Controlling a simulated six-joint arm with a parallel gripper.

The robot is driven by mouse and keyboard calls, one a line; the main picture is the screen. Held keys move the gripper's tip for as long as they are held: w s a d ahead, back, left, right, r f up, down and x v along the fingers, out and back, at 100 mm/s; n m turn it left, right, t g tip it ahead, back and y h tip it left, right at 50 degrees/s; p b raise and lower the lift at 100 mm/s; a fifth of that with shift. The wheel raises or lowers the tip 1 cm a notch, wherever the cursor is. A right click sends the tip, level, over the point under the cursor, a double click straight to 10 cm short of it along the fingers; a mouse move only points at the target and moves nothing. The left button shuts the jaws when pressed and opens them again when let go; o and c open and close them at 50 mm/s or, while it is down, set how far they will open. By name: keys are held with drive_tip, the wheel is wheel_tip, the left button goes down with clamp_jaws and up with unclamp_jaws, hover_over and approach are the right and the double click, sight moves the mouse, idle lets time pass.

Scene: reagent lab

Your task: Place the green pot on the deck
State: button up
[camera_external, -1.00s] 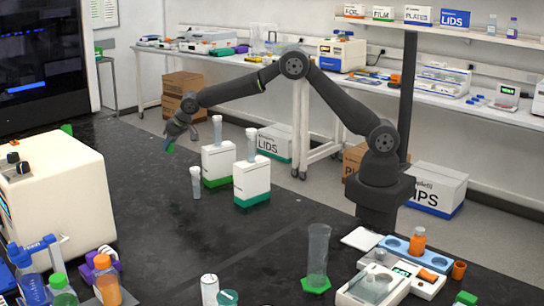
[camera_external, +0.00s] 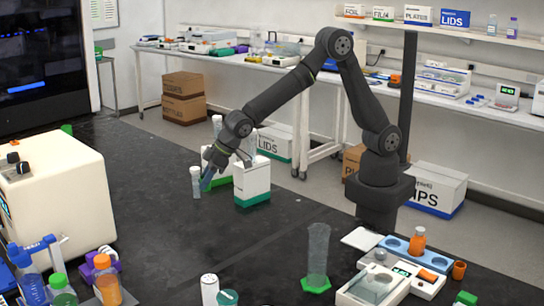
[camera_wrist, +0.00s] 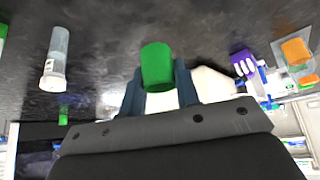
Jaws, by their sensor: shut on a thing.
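The green pot (camera_wrist: 157,66) sits between the two blue-grey fingers of my gripper (camera_wrist: 158,84) in the wrist view, and the fingers are shut on it. In the external view my gripper (camera_external: 206,183) points down low over the black bench top (camera_external: 150,180), just right of a clear tube with a white cap. The pot cannot be made out there. I cannot tell whether it touches the bench. No surface is clearly marked as the deck.
The capped tube (camera_external: 196,183) stands upright close left of my gripper; it also shows in the wrist view (camera_wrist: 55,60). A white instrument (camera_external: 60,200) is at left.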

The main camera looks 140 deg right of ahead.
drive_tip(key=s+a+n+y, duration=0.1)
drive_tip(key=s+a+n, duration=0.1)
drive_tip(key=a, duration=0.8)
drive_tip(key=s+a+n+t, duration=0.1)
drive_tip(key=s+a, duration=0.1)
drive_tip(key=a, duration=0.8)
drive_tip(key=shift+s+f+n+y, duration=0.3)
drive_tip(key=shift+s+n+y, duration=0.05)
drive_tip(key=shift+n+y, duration=0.05)
drive_tip(key=shift+d, duration=0.15)
